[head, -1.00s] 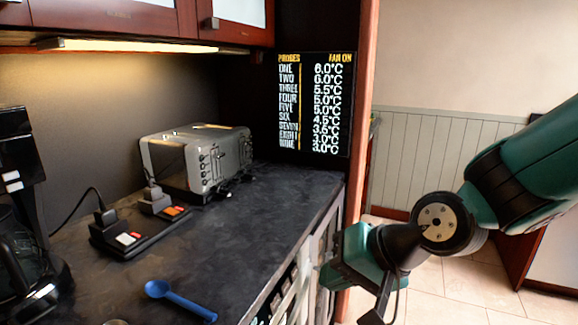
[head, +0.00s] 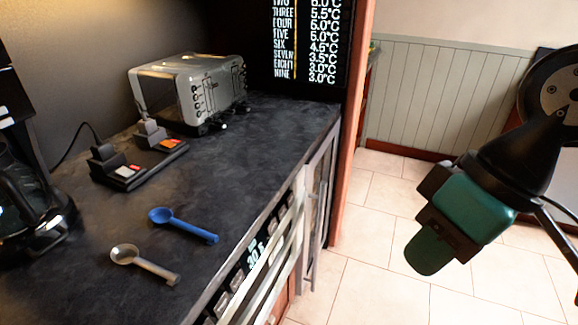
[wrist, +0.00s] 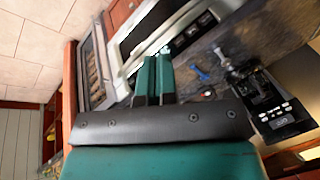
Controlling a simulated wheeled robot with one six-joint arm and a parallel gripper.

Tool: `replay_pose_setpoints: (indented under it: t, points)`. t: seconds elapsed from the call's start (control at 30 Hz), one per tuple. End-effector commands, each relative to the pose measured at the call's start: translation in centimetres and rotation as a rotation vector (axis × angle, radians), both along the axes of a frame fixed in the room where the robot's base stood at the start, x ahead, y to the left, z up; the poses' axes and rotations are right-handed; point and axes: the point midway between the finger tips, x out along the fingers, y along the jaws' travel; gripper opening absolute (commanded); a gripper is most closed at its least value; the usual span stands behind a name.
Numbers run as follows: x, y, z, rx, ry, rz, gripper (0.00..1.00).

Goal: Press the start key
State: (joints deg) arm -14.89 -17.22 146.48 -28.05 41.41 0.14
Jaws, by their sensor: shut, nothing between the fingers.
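My gripper (head: 430,254) is shut and empty, at the right of the head view over the tiled floor, clear of the counter. In the wrist view its two green fingers (wrist: 153,75) are together. The microwave drawer's control panel (head: 248,267) shows edge-on below the counter front, with a lit display and several keys; it also shows in the wrist view (wrist: 185,33). I cannot tell which key is the start key. The gripper is to the right of the panel and apart from it.
A blue scoop (head: 184,224) and a grey scoop (head: 146,264) lie on the dark counter (head: 250,150). A cabinet door with a handle (head: 318,200) is beside the drawer. The floor is free.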

Motion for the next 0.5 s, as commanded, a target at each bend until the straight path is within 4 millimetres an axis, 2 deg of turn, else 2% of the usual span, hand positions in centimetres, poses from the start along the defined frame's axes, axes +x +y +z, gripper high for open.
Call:
replay_pose_setpoints:
  t: [0.17,0.33,0.5]
  points:
    - [2.7,1.5,-3.5,0.097,0.032,-0.050,0.00]
    - [7.9,3.9,-8.7,0.308,0.091,-0.174,0.00]
    - [13.9,4.9,-13.7,0.561,0.157,-0.354,0.00]
